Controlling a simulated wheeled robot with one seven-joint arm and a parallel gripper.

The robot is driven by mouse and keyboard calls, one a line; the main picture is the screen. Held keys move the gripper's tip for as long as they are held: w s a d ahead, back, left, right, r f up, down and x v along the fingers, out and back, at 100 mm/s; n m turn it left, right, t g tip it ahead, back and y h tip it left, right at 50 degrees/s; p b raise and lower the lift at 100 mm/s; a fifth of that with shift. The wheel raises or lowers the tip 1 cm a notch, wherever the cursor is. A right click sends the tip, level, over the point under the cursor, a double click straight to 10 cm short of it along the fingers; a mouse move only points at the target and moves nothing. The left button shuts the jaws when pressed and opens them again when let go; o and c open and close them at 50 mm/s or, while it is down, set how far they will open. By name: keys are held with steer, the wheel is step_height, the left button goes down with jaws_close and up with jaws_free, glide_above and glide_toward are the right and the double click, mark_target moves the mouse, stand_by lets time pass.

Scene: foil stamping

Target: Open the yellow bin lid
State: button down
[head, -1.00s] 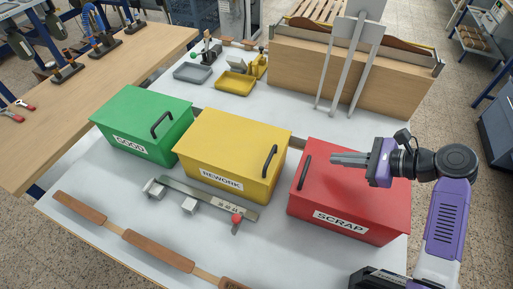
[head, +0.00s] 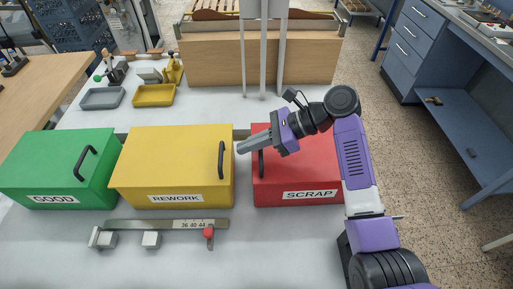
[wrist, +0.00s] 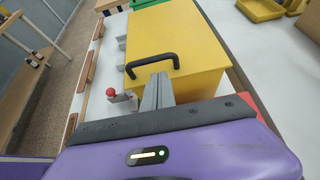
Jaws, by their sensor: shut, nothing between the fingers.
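The yellow bin (head: 172,170) labelled REWORK stands between the green and red bins, its lid down. A black handle (head: 221,160) sits upright near the right side of its lid.
The green bin (head: 58,165) labelled GOOD is on the left, and the red bin (head: 315,165) labelled SCRAP is on the right, partly under my arm. A metal rule with a red knob (head: 208,233) lies in front. Small trays (head: 153,95) stand behind.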

mark_target(215, 159)
steer(key=shift+b+x, duration=2.05)
steer(key=shift+x, duration=0.35)
steer(key=shift+r, duration=0.1)
